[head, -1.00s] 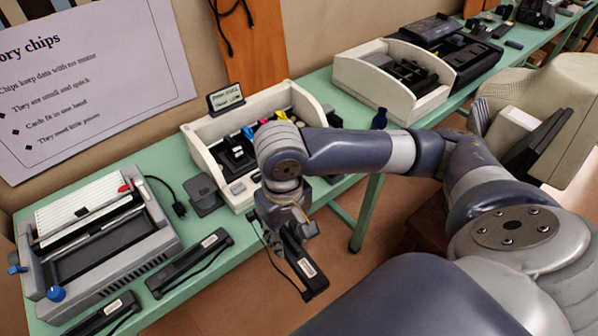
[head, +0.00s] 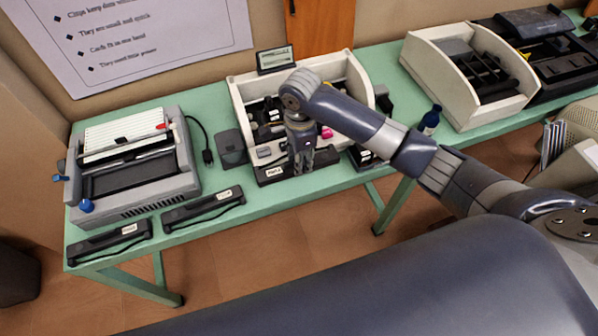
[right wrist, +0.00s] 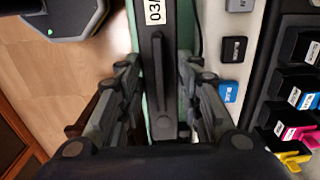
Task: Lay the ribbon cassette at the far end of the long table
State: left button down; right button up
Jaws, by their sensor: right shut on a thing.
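My right gripper (head: 302,168) is pointed down at the front edge of the green long table (head: 345,185). It is shut on a long black ribbon cassette (head: 272,173) with a white label. The cassette lies along the front strip of the table, before the white bin; I cannot tell whether it touches the tabletop. In the right wrist view the cassette (right wrist: 166,80) runs between the two fingers of the gripper (right wrist: 160,95). Two similar black cassettes, one (head: 203,208) and another (head: 108,242), lie at the left front edge. My left gripper is not in view.
A grey machine (head: 140,203) stands at the left end. The white bin (head: 357,75) holds cartridges, with a dark pad (head: 232,148) to its left. A blue bottle (head: 430,120), second white bin (head: 425,67) and black machine (head: 560,75) stand to the right.

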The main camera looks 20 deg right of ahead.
notch_tip(320, 180, down, 2)
jog(key=shift+w+f, duration=0.1)
jog(key=shift+f, duration=0.5)
notch_tip(320, 180, down, 3)
jog(key=shift+f+p, duration=0.2)
jog(key=shift+p, duration=0.15)
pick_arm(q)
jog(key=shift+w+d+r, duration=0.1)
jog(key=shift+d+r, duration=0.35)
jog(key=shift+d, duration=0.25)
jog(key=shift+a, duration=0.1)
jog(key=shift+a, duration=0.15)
pick_arm(e)
jog(key=o, duration=1.1)
jog(key=shift+f, duration=0.15)
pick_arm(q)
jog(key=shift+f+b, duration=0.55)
pick_arm(e)
notch_tip(320, 180, up, 12)
jog(key=shift+r, duration=0.2)
